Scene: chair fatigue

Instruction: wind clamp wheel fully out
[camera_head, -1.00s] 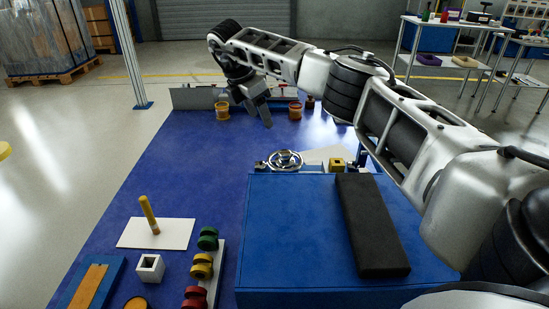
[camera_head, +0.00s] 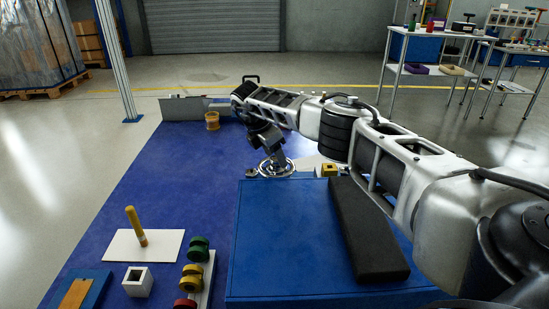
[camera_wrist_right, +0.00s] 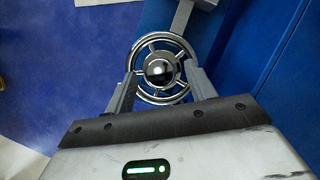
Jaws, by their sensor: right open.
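The clamp wheel (camera_head: 290,170) is a shiny metal handwheel with spokes, beside the far edge of the blue box-like block. In the right wrist view the wheel (camera_wrist_right: 161,38) shows nearly face-on, with a round, shiny dark hub at its middle. My right gripper (camera_head: 275,160) is just over the wheel in the head view. In the wrist view this gripper (camera_wrist_right: 161,74) is open, its fingers on opposite sides of the hub, overlapping the left and right rim. I cannot tell whether they touch it. My left gripper is not in view.
The blue block (camera_head: 285,240) carries a black pad (camera_head: 367,230). A yellow piece (camera_head: 328,170) is right of the wheel. A yellow peg (camera_head: 136,225), a white square holder (camera_head: 138,282) and coloured spools (camera_head: 193,270) are at the near left. The blue mat's middle left is clear.

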